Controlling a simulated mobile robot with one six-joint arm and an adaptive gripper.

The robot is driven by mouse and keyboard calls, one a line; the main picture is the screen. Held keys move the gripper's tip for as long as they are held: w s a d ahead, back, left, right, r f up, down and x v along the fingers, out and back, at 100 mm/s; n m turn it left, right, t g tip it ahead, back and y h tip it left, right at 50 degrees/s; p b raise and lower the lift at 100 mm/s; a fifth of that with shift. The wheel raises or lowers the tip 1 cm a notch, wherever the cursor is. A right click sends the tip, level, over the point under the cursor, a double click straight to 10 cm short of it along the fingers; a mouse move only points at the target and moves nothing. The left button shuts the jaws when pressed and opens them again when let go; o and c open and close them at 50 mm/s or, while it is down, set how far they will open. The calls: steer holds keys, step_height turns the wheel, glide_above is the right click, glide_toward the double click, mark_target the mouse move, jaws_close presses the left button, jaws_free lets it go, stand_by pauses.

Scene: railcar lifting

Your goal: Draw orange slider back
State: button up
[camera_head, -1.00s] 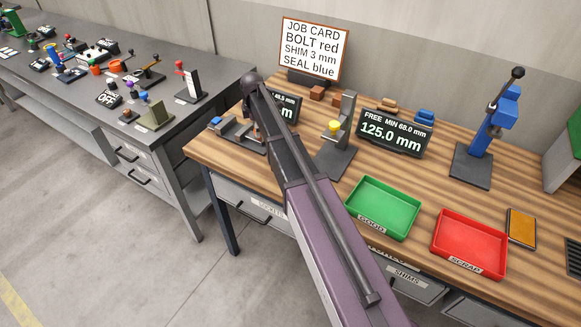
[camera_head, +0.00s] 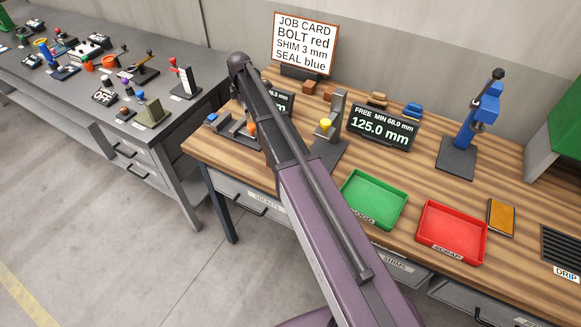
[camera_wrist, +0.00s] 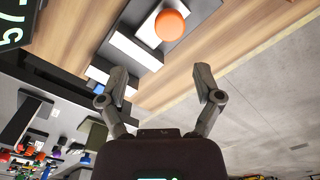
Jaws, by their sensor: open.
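The orange knob of the slider (camera_head: 251,129) shows in the head view beside my arm, on a small grey fixture (camera_head: 236,136) at the bench's left end. In the wrist view the round orange knob (camera_wrist: 170,25) is at the top, above a dark and light-grey base (camera_wrist: 132,45). My gripper (camera_wrist: 160,82) is open and empty, its two fingers apart. The knob lies beyond the fingertips, slightly right of the middle between them, with no contact visible. In the head view the gripper is hidden behind my arm.
A stand with a yellow knob (camera_head: 325,124) is just right of my arm. A display reading 125.0 mm (camera_head: 383,126), a green tray (camera_head: 346,197) and a red tray (camera_head: 424,242) lie farther right. A grey bench (camera_head: 190,117) with several devices stands at left.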

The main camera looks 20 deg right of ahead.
steer(key=shift+r+p, duration=3.2)
steer(key=shift+r, duration=0.35)
steer(key=s+d+f+m+b, duration=0.2)
steer(key=s+m, duration=0.3)
steer(key=s, duration=0.5)
steer(key=s+d+f+m+b, duration=0.3)
steer(key=s+m, duration=0.3)
steer(key=s, duration=0.5)
steer(key=s+d+f+m+b, duration=0.3)
steer(key=s+m, duration=0.3)
steer(key=s, duration=0.4)
steer(key=shift+s+f+b, duration=0.15)
steer(key=shift+f+b, duration=0.3)
step_height(320, 180, up, 8)
steer(key=r+n+p, duration=0.1)
steer(key=n+p, duration=0.8)
steer(key=n, duration=0.8)
glide_above(251, 125)
steer(key=shift+s+f, duration=0.1)
steer(key=shift+f, duration=0.15)
